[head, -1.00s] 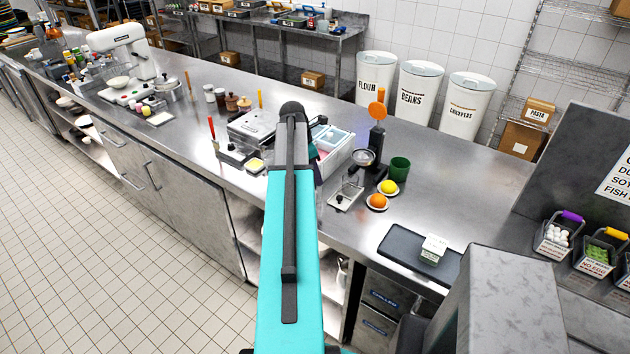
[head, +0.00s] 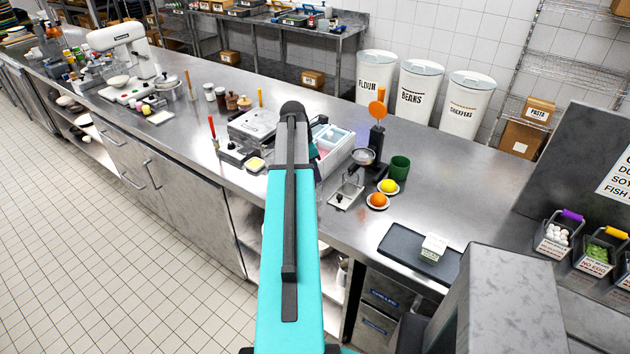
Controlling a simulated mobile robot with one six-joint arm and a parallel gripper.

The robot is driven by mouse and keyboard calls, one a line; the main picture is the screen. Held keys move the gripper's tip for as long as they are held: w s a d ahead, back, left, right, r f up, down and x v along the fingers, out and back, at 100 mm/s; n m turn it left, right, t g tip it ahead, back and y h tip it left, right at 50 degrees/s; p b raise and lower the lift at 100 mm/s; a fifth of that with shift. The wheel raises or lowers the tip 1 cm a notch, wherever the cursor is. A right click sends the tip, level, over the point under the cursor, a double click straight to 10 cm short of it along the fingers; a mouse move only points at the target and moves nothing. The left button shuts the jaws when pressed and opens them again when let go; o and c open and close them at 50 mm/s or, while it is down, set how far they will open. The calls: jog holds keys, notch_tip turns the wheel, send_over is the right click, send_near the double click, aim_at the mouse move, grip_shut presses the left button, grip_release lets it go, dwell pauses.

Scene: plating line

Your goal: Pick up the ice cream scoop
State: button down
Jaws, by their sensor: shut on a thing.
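I cannot make out the ice cream scoop in the head view. My teal arm rises through the middle of the picture, and my gripper and its fingertips are hidden behind it. A small dark and teal part of my arm shows just right of the upper link, in front of a white tub (head: 341,158) on the steel counter (head: 455,178). What my gripper holds is not visible.
A dark tray (head: 405,246) lies nearer. The counter behind the cup is clear.

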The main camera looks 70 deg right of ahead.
jog(key=shift+r, duration=0.1)
jog(key=shift+r+b, duration=1.95)
jog(key=shift+r, duration=3)
